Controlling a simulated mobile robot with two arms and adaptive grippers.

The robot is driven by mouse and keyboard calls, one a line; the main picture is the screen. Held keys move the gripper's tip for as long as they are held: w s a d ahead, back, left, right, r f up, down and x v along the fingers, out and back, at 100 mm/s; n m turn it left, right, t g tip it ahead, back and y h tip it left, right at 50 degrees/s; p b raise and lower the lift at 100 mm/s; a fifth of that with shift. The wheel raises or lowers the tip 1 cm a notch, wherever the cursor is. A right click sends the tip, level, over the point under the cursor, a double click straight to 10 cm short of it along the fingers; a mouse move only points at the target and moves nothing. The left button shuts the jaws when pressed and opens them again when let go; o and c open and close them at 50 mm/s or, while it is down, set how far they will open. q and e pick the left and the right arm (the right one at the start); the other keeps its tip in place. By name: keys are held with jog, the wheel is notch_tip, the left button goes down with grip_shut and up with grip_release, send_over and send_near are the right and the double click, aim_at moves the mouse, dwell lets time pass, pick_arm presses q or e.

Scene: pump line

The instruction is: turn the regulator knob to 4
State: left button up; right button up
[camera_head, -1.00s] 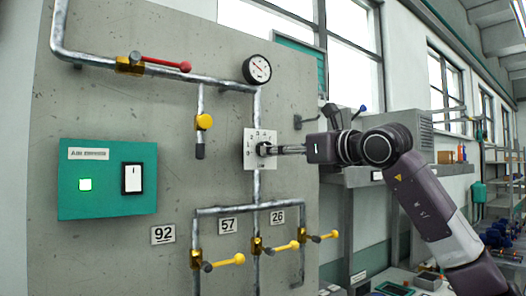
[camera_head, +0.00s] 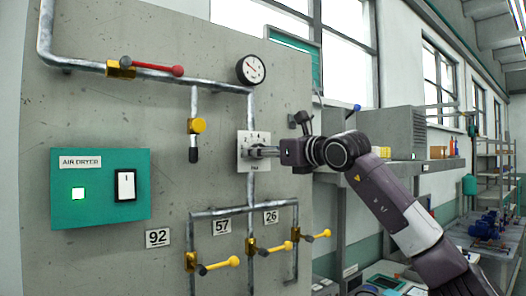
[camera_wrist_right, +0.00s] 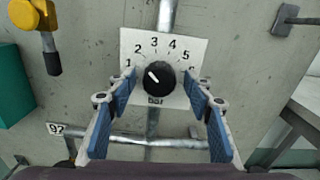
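The regulator knob (camera_wrist_right: 159,78) is black and round, on a white dial plate (camera_wrist_right: 196,44) marked from 1 upward, with "bar" below. Its white pointer is turned to the upper left, between 1 and 2. In the head view the dial plate (camera_head: 244,138) sits on the pipe below the gauge, and my right gripper partly hides the knob. My right gripper (camera_head: 266,152) faces the plate. In the right wrist view its two blue-padded fingers are open, one on each side of the knob, with a visible gap to it. My left gripper is in neither view.
A pressure gauge (camera_head: 251,69) is above the dial. A red-handled valve (camera_head: 150,70), a yellow valve (camera_head: 197,126) and yellow-handled valves (camera_head: 218,265) surround it. A green air dryer box (camera_head: 99,187) is at left. A metal shelf (camera_head: 385,176) stands right of the panel.

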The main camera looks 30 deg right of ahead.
jog(key=c, duration=1.1)
jog(key=shift+r+m+b, duration=0.1)
jog(key=shift+m+b, duration=2.4)
jog(key=shift+m, duration=3.3)
